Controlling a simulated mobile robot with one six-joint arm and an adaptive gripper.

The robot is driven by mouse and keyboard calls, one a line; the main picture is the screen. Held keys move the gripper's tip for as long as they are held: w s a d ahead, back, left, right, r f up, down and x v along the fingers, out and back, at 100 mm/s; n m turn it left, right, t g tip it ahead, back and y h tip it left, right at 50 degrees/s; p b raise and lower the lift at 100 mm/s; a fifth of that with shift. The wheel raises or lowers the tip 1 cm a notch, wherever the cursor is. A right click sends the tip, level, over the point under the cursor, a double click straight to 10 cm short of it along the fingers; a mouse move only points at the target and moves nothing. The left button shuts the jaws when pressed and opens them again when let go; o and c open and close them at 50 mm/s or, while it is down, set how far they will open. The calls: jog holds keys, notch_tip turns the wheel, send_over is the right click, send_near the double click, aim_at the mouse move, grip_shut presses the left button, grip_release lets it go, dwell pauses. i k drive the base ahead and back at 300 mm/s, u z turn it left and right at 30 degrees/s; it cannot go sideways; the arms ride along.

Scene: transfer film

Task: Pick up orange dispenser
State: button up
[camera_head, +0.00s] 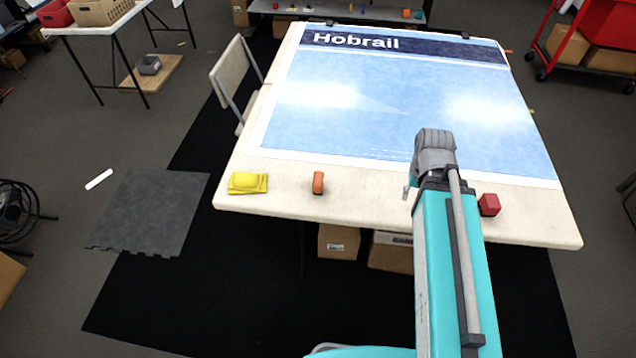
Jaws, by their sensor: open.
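The orange dispenser (318,183) stands near the front edge of the cream table (275,197), left of my arm. My teal arm reaches up over the table's front edge to the right of the dispenser. My gripper (407,192) is mostly hidden behind the arm's grey wrist; only a small part shows at its left side. It is apart from the dispenser, with bare tabletop between them. I see nothing held in it.
A yellow cloth or pack (248,183) lies left of the dispenser, and a red block (489,205) sits right of my arm. A blue poster (400,100) marked "Hobrail" covers the table's back. A folding chair (235,80) stands at the left side.

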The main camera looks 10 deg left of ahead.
aim_at(318, 178)
jog(key=u, duration=0.25)
jog(key=k, duration=0.9)
jog(key=u, duration=0.4)
jog(key=i, duration=0.5)
jog(key=z, duration=0.05)
